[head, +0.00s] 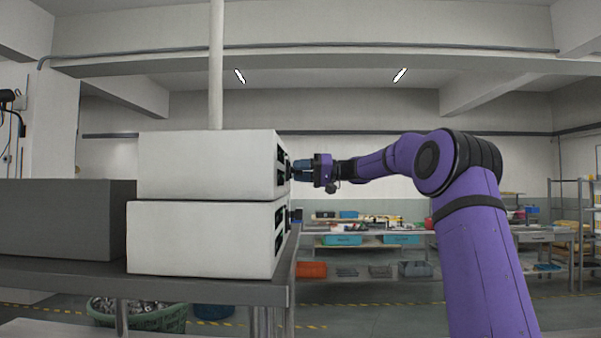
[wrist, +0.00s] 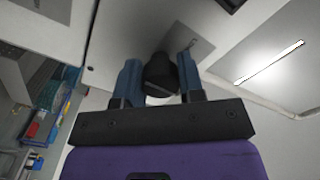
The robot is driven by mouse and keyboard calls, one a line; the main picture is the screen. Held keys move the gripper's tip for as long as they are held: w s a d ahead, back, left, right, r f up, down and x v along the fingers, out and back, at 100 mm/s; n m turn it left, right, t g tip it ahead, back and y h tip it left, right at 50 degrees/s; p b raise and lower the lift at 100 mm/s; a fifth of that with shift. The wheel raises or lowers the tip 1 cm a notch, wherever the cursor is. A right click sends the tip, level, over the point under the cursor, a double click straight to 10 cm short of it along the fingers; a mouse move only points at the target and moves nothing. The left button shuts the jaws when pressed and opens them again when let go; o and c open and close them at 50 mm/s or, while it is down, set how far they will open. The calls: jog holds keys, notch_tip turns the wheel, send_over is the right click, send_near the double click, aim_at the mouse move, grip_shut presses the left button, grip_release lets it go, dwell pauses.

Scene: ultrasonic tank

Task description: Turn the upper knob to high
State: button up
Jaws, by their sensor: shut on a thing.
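The upper white box (head: 208,165) stands on the lower white box (head: 203,240); their front panels face right and show only edge-on in the head view. My gripper (head: 297,169) is at the upper box's front panel. In the wrist view, the blue fingers of my gripper (wrist: 160,80) stand on both sides of a black knob (wrist: 160,70) and are shut on it. The knob sits on a pale panel (wrist: 130,30). Its pointer and any setting marks cannot be made out. A small knob (head: 297,215) sticks out from the lower box's front.
The boxes rest on a grey metal table (head: 200,290). A dark grey box (head: 65,220) stands to the left. A green basket (head: 140,318) is under the table. Shelves with bins (head: 365,240) stand farther back; the space right of the panel holds only my arm.

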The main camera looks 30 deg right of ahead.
jog(key=m, duration=1.1)
jog(key=shift+m, duration=0.3)
dwell(0.5)
jog(key=o, duration=0.9)
jog(key=shift+r, duration=0.1)
jog(key=v, duration=1.1)
